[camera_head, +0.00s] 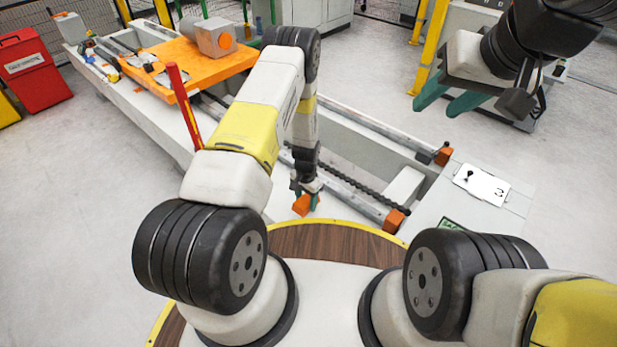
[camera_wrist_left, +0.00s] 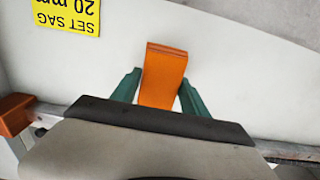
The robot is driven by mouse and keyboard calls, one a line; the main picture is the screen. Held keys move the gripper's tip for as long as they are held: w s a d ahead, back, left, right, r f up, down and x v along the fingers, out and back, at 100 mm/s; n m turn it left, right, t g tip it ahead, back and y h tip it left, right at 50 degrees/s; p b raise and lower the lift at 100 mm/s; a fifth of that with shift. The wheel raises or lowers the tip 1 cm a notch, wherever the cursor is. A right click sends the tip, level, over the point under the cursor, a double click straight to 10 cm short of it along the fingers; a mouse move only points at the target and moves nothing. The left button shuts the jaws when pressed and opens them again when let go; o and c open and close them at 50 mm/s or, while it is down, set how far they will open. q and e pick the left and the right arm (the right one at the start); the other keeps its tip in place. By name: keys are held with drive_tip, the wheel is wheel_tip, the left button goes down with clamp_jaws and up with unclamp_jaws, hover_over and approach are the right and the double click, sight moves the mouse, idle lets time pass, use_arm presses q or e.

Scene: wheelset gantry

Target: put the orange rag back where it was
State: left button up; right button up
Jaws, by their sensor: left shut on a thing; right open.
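The orange rag (camera_wrist_left: 163,75) is a flat folded strip between the green fingers of my left gripper (camera_wrist_left: 161,92) in the left wrist view. My left gripper (camera_head: 307,197) is shut on it. In the head view the rag (camera_head: 301,205) shows as a small orange patch low at the fingertips, near the near side of the long grey gantry frame (camera_head: 400,140). I cannot tell whether the rag touches the pale surface (camera_wrist_left: 235,60) behind it. My right gripper (camera_head: 449,100) is open and empty, raised at the upper right with its green fingers apart.
A yellow "SET SAG 20 mm" label (camera_wrist_left: 68,14) is on the pale surface. Orange end blocks (camera_head: 394,220) sit on the rails, with a dark chain (camera_head: 355,187) between them. A white card (camera_head: 482,185) lies on the right end. A red post (camera_head: 184,105) stands left of my arm.

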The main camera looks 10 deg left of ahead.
sight(303, 205)
use_arm(q)
drive_tip(key=shift+w+a, duration=0.15)
drive_tip(key=shift+a, duration=0.25)
drive_tip(key=shift+w+a+f, duration=0.1)
drive_tip(key=shift+a+f, duration=0.1)
drive_tip(key=shift+f, duration=1.65)
drive_tip(key=o, duration=1.3)
drive_tip(key=shift+f, duration=0.1)
